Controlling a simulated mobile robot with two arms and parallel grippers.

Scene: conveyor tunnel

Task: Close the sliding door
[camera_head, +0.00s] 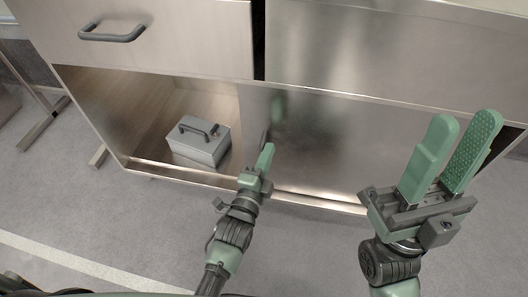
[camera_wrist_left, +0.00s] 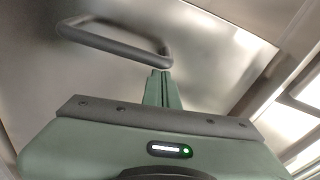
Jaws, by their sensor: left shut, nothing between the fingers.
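The sliding door (camera_head: 330,150) is a shiny metal panel in the lower part of the cabinet. It covers the right side, and the left side of the opening is uncovered. My left gripper (camera_head: 268,148) is shut and empty in front of the door near its left edge. A dark bar handle (camera_wrist_left: 115,42) shows in the left wrist view, beyond and left of the closed fingertips (camera_wrist_left: 163,74). Whether the fingers touch the door or handle cannot be told. My right gripper (camera_head: 463,150) is open and empty, in front of the cabinet's right part.
A grey box with a dark handle (camera_head: 199,141) sits inside the open left compartment. Above is a drawer front with a bar handle (camera_head: 112,33). A metal lower rail (camera_head: 318,202) runs below the door. Grey floor (camera_head: 110,215) is clear in front at left.

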